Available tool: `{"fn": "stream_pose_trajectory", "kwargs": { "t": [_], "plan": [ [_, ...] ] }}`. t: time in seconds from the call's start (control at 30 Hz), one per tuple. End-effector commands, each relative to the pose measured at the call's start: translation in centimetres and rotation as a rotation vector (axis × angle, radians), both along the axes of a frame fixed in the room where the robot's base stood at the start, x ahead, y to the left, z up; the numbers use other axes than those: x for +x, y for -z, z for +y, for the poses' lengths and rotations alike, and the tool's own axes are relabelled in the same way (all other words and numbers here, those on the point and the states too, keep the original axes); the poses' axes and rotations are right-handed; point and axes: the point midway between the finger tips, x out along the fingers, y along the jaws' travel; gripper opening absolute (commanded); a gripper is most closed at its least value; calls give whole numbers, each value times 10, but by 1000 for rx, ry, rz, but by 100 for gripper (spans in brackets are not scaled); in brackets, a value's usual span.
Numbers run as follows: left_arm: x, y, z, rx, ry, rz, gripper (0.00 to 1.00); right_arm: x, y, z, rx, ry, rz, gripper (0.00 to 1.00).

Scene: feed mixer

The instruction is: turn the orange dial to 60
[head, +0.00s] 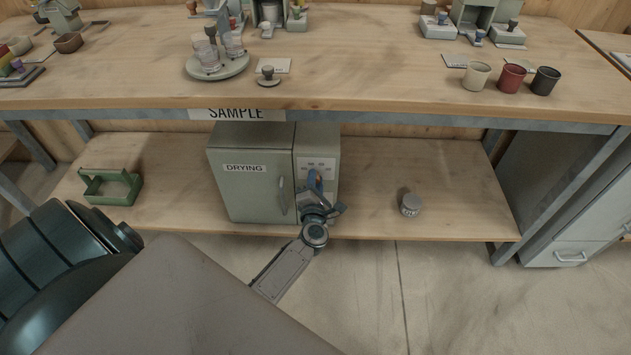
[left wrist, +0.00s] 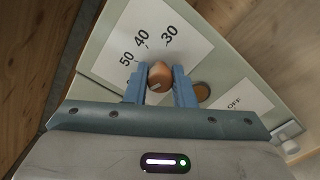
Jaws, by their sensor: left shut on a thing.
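The grey-green drying oven (head: 250,195) stands on the lower shelf with its door shut. Its control panel is on the right side of the front. My left gripper (head: 316,180) is at that panel and mostly covers the dial in the head view. In the left wrist view the orange dial (left wrist: 159,74) sits between the two blue fingers of my left gripper (left wrist: 160,88), which is shut on it. The white scale plate (left wrist: 152,42) shows 50, 40 and 30; the 60 mark is not visible. I cannot clearly read the dial's setting. My right gripper is not in view.
A round amber spot (left wrist: 203,91) and a label reading OFF (left wrist: 236,104) are beside the dial. The oven's door handle (head: 282,195) is left of my gripper. A green tray (head: 112,187) and a small grey weight (head: 410,205) are on the lower shelf. The workbench (head: 350,85) overhangs above.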

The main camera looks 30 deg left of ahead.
Motion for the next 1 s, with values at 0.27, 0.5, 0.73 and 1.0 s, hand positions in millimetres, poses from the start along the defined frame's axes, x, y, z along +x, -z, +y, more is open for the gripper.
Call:
{"fn": "stream_pose_trajectory", "kwargs": {
  "t": [0.27,0.5,0.73,1.0],
  "plan": [
    [-1,2,0,-2,0,3,30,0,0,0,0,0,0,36],
    [-1,1,0,-1,0,1,44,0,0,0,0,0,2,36],
    [-8,1,-5,-1,0,2,44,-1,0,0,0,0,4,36],
    [-52,2,-31,-3,0,4,44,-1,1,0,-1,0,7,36]
  ]
}}
